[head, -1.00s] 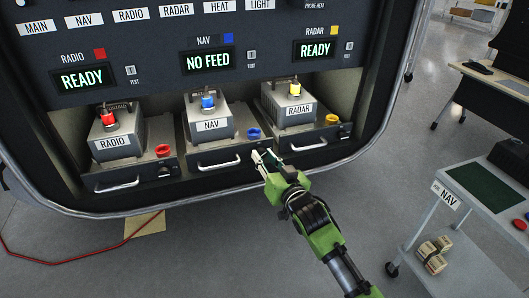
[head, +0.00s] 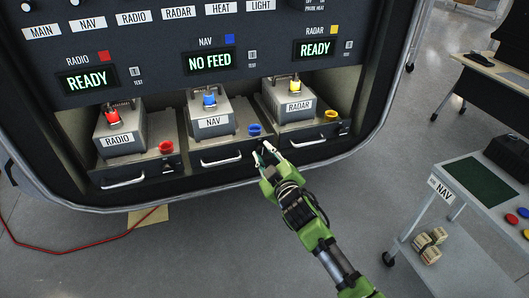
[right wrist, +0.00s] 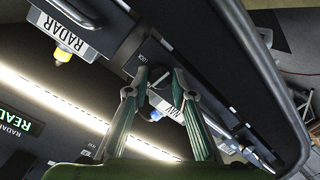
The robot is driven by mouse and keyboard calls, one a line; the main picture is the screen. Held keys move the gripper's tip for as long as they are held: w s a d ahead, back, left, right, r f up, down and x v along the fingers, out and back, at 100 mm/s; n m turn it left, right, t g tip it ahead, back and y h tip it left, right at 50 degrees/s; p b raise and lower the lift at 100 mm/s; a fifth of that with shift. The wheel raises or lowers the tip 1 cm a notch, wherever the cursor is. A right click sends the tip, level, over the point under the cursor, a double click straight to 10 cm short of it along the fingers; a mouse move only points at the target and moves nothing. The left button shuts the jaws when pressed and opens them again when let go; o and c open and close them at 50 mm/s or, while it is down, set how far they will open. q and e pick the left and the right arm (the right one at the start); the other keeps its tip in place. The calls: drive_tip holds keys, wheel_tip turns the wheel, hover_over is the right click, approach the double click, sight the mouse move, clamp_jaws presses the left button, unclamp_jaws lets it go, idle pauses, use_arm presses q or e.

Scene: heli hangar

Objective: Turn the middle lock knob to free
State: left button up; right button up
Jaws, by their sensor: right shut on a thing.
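The NAV tray (head: 205,154) is the middle one of three in the bay, with a handle on its front. My right gripper (head: 264,152) is at the right end of that front, where it hides the middle lock knob in the head view. In the right wrist view the dark round knob (right wrist: 160,78) sits between the two fingertips, and the right gripper (right wrist: 160,82) is shut on it. How far the knob is turned is hard to tell. The NAV display (head: 211,61) reads NO FEED. My left gripper is not in view.
The RADIO tray (head: 140,175) is on the left and the RADAR tray (head: 320,143) on the right, both displays reading READY. A grey NAV cart (head: 455,199) stands at the right. A red cable (head: 75,256) lies on the floor at lower left.

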drive_tip(key=shift+n, duration=0.6)
drive_tip(key=o, duration=1.1)
drive_tip(key=shift+o, duration=0.2)
drive_tip(key=v, duration=1.2)
drive_tip(key=shift+a+f, duration=0.15)
drive_tip(key=shift+f, duration=0.05)
